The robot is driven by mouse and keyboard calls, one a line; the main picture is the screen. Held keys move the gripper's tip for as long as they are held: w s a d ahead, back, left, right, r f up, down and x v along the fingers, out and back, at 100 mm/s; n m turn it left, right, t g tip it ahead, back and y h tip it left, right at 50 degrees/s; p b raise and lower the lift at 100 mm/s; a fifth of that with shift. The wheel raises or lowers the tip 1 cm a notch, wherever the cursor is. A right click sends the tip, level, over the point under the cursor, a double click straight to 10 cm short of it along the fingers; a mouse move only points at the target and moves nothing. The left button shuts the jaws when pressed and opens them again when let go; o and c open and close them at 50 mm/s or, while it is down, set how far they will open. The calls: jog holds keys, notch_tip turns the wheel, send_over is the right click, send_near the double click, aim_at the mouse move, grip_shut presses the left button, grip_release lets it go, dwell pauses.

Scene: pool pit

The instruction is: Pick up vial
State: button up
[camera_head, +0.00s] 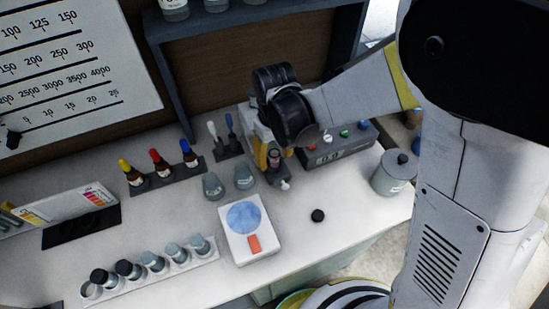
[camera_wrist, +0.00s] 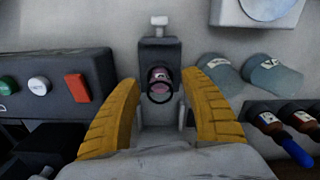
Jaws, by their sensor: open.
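A small vial with pink contents (camera_wrist: 159,76) stands in a dark holder (camera_wrist: 158,52) with a white knob at one end. It also shows in the head view (camera_head: 274,155), partly hidden by my gripper. My gripper (camera_wrist: 164,88) has its two yellow fingers open, one on each side of the vial, with visible gaps between them and it. In the head view my gripper (camera_head: 268,152) is low over the holder near the back of the counter. I cannot tell whether the fingertips touch the holder.
A control box (camera_head: 338,146) and a lidded grey canister (camera_head: 394,173) stand to the right. Two small beakers (camera_head: 213,186) and dropper bottles (camera_head: 160,167) are to the left. A white scale (camera_head: 250,230), a black cap (camera_head: 318,215) and a vial rack (camera_head: 150,263) lie nearer the front.

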jog(key=c, duration=1.1)
jog(key=shift+c, duration=0.3)
jog(key=shift+r, duration=0.15)
notch_tip(320, 180, up, 5)
jog(key=shift+d+f+p, duration=0.1)
jog(key=shift+f+p, duration=0.1)
jog(key=shift+p, duration=0.75)
jog(key=d+r+p, duration=0.1)
jog(key=d+r, duration=0.2)
jog(key=d, duration=0.2)
jog(key=s+d+r+p, duration=0.1)
jog(key=d+r, duration=0.2)
jog(key=d, duration=0.3)
jog(key=shift+d, duration=0.2)
jog(key=shift+s, duration=0.1)
